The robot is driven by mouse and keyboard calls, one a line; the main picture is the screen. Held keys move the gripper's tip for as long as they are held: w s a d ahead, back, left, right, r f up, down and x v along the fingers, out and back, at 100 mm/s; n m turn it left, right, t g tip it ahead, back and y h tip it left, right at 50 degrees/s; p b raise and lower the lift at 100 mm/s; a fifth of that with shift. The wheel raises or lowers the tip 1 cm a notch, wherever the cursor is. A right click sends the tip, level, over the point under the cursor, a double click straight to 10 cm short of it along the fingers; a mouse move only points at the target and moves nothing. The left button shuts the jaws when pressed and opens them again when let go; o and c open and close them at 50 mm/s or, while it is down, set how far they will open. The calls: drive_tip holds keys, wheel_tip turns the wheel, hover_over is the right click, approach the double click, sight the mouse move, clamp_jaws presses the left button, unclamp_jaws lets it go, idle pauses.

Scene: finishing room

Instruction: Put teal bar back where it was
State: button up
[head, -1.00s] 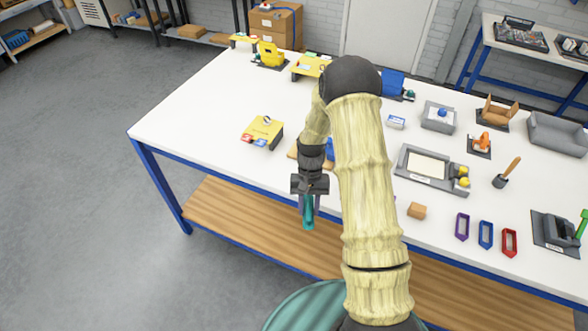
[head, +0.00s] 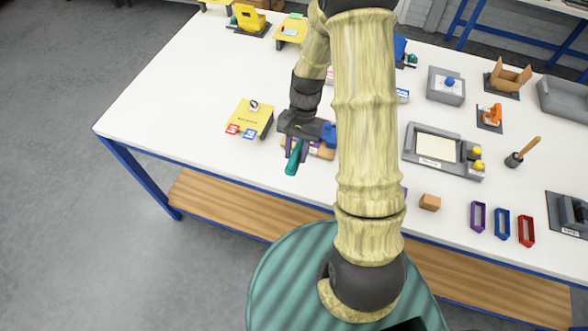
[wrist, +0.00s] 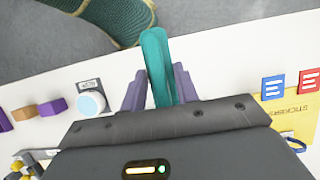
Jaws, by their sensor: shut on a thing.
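My gripper (head: 297,150) is shut on the teal bar (head: 293,160), which hangs down from the fingers near the table's front edge. In the wrist view the teal bar (wrist: 156,58) stands between the two purple fingers and sticks out past their tips. It looks long, with a gap along its length. My arm hides part of the table's middle.
A yellow sticker box (head: 250,118) is left of my gripper. A grey tray (head: 435,147), a small brown block (head: 430,202) and a wooden-handled tool (head: 522,152) are farther right.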

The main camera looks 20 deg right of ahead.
drive_tip(key=shift+s, duration=0.2)
drive_tip(key=shift+f, duration=0.35)
drive_tip(key=p, duration=0.2)
hover_over(295, 181)
drive_tip(key=w, duration=0.2)
drive_tip(key=f, duration=0.4)
drive_tip(key=shift+s+d+f, duration=0.2)
drive_tip(key=shift+d+f, duration=0.15)
drive_tip(key=shift+f, duration=0.25)
drive_tip(key=shift+s, duration=0.2)
drive_tip(key=shift+f, duration=0.4)
drive_tip(key=shift+f+p, duration=0.4)
drive_tip(key=shift+f, duration=1.25)
